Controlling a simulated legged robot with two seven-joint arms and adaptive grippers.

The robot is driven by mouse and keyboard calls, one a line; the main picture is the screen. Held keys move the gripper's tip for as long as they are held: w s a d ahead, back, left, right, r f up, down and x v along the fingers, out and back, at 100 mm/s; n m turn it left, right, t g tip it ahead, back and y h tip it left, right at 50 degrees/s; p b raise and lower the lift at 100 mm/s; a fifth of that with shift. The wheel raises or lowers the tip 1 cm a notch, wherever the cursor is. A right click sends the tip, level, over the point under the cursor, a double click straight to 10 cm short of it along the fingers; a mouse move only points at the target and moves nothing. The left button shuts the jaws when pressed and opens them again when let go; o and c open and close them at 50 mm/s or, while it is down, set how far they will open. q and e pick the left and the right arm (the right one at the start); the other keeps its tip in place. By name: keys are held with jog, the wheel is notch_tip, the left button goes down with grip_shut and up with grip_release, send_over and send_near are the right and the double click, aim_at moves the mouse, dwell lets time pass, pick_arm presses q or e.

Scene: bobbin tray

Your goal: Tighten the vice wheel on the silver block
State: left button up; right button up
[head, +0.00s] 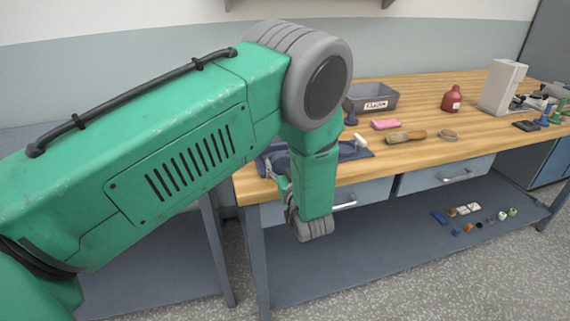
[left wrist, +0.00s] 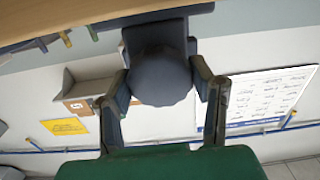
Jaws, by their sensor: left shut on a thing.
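The dark round vice wheel (left wrist: 160,82) fills the middle of the left wrist view. The two fingers of my left gripper (left wrist: 162,74) lie on either side of the wheel, shut on it. The dark vice body (left wrist: 158,30) shows behind the wheel. In the head view my left arm reaches down at the table's front left edge and hides most of the gripper, the wheel and the vice; a dark blue part of the vice (head: 273,162) shows beside the arm. I cannot make out the silver block. My right gripper is in neither view.
On the wooden table (head: 430,95) stand a grey labelled bin (head: 378,103), a pink block (head: 385,125), a brush (head: 406,137), a red bottle (head: 452,98) and a pale machine (head: 502,87). Small parts lie on the lower shelf (head: 400,245). Drawers (head: 445,174) line the table front.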

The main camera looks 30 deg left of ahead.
pick_arm(q)
jog(key=shift+w+a+r, duration=0.1)
jog(key=shift+a+r, duration=0.05)
jog(key=shift+r, duration=0.05)
jog(key=shift+w+d+m, duration=0.1)
jog(key=shift+d+m, duration=0.1)
jog(key=shift+m, duration=0.4)
jog(key=m, duration=0.5)
jog(key=shift+r+m+p, duration=0.1)
jog(key=shift+m+p, duration=0.2)
jog(key=shift+m, duration=0.1)
jog(key=m, duration=0.4)
jog(key=shift+w, duration=0.1)
jog(key=m, duration=0.2)
jog(key=shift+f+m, duration=0.2)
jog(key=shift+m, duration=0.2)
jog(key=shift+f+m, duration=0.1)
jog(key=shift+m, duration=0.3)
jog(key=shift+f, duration=0.1)
